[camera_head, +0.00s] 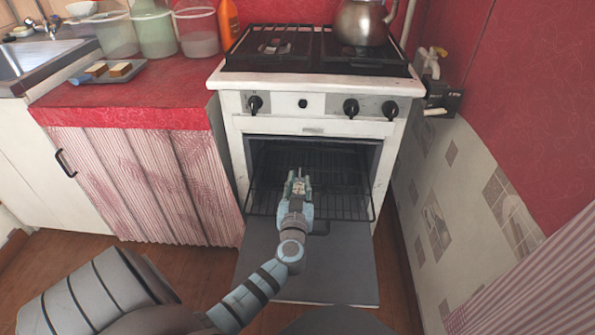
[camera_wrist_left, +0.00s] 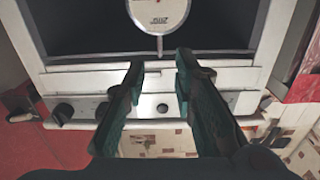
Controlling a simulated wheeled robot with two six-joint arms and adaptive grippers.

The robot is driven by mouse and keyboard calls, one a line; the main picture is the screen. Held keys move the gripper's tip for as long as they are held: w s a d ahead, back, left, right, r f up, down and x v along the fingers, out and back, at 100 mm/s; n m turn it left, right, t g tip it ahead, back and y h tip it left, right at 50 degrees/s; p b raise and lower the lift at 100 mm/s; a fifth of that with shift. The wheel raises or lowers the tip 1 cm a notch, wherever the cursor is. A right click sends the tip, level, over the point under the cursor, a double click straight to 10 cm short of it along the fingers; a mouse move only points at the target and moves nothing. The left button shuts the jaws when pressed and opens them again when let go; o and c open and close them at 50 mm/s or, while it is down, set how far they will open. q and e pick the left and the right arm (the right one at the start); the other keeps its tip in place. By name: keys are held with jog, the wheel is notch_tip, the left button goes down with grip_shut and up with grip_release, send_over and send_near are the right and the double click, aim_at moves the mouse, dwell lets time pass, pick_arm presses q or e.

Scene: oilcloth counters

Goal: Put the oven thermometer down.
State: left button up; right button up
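The oven thermometer (camera_wrist_left: 158,12) has a round pale dial, cut off by the top edge of the left wrist view, with a thin stem pointing toward the fingers. My left gripper (camera_wrist_left: 160,62) has its two dark green fingers apart, with bare space on both sides of the stem tip. The left gripper (camera_head: 298,182) also shows in the head view, at the oven mouth above the lowered door. I cannot clearly make out the thermometer there. What supports the thermometer is not visible. My right gripper is in neither view.
The oven (camera_head: 318,125) stands open, with a wire rack (camera_head: 345,205) reaching out over its lowered door (camera_head: 345,265). A kettle (camera_head: 360,22) stands on the hob. The red counter (camera_head: 150,103) lies left, a tiled wall (camera_head: 440,220) right.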

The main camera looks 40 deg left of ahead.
pick_arm(q)
jog(key=v, duration=0.6)
